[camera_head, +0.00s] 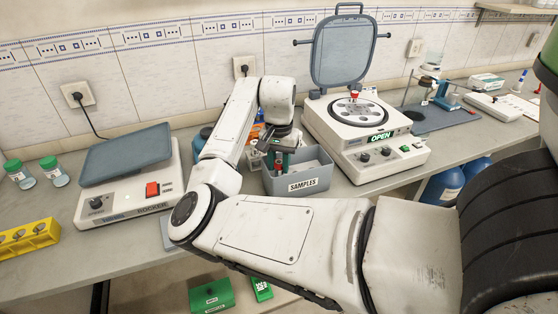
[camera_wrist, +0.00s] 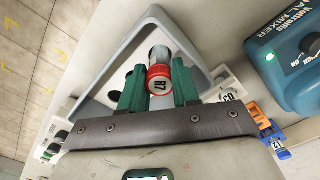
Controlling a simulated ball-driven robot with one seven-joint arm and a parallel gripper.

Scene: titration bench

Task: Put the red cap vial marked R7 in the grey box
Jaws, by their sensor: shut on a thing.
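The red cap vial marked R7 (camera_wrist: 158,80) is between the green fingers of my gripper (camera_wrist: 158,90) in the wrist view, its marked cap facing the camera. My gripper is shut on it. The grey box (camera_head: 302,185), labelled SAMPLES, stands on the bench in the head view. My gripper (camera_head: 281,161) is over the left part of the box, pointing down. In the wrist view the box rim (camera_wrist: 205,52) surrounds the vial and fingertips. I cannot tell how far the vial is from the box floor.
The centrifuge (camera_head: 345,140) marked OPEN, lid raised, stands right of the box and has a red-capped vial (camera_head: 355,94) on it. A rocker (camera_head: 130,195) stands left. A blue mixer (camera_wrist: 285,60) and an orange rack (camera_wrist: 268,122) with vials are close to my gripper.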

